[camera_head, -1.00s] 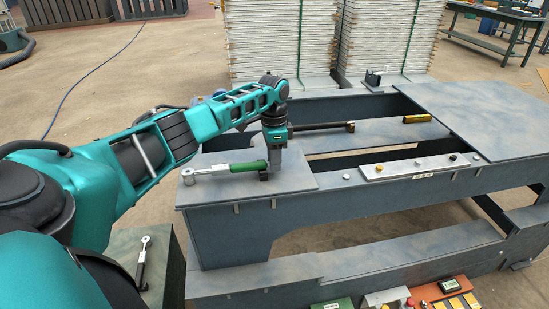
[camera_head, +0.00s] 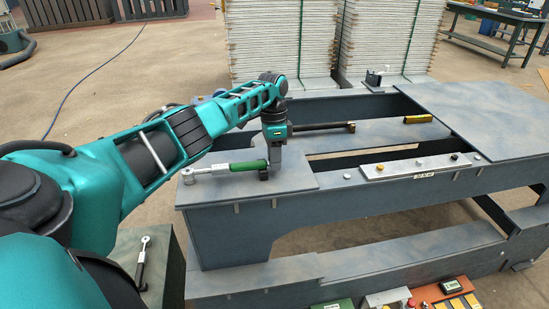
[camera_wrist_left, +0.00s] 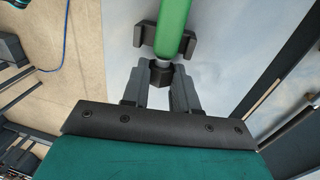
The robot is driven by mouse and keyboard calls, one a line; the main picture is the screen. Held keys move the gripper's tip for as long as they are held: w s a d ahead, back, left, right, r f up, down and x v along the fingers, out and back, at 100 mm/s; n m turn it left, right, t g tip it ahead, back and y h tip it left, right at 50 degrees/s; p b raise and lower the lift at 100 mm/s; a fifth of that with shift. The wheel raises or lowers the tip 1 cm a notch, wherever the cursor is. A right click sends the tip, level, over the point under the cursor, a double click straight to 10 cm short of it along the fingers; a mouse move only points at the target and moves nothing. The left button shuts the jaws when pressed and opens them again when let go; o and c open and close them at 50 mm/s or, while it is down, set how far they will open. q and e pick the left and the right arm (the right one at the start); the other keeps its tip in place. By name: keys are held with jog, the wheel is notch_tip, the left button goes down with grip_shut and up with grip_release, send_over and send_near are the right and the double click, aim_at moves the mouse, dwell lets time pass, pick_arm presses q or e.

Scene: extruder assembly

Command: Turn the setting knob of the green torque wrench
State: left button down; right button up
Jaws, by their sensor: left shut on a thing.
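The green torque wrench (camera_head: 243,167) lies on the left end of the grey-blue bench. Its silver ratchet head (camera_head: 189,174) points left, and its green handle points right toward my left gripper (camera_head: 266,172). In the left wrist view the green handle (camera_wrist_left: 174,28) comes down from the top between the arms of a dark cradle (camera_wrist_left: 145,48). A dark setting knob (camera_wrist_left: 160,75) shows at the handle's end. My left gripper (camera_wrist_left: 159,82) is shut on this knob, with one finger on each side. My right gripper is not in view.
A dark rod (camera_head: 318,127) and a brass cylinder (camera_head: 418,119) are on the bench behind. A panel with small knobs (camera_head: 420,166) lies along the front. Another wrench (camera_head: 142,262) lies on a green box (camera_head: 128,246) at lower left. The bench has open gaps.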

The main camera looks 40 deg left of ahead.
pick_arm(q)
jog(key=shift+f+b, duration=0.2)
jog(key=shift+b, duration=0.6)
jog(key=shift+d+r+g+h+b, duration=0.1)
jog(key=shift+g+h+b, duration=0.2)
jog(key=shift+h, duration=0.1)
jog(key=c, duration=0.9)
grip_release()
jog(key=shift+o, duration=0.2)
jog(key=shift+r, duration=0.1)
jog(key=v, duration=0.7)
jog(key=shift+r, duration=0.2)
jog(key=shift+c, duration=0.4)
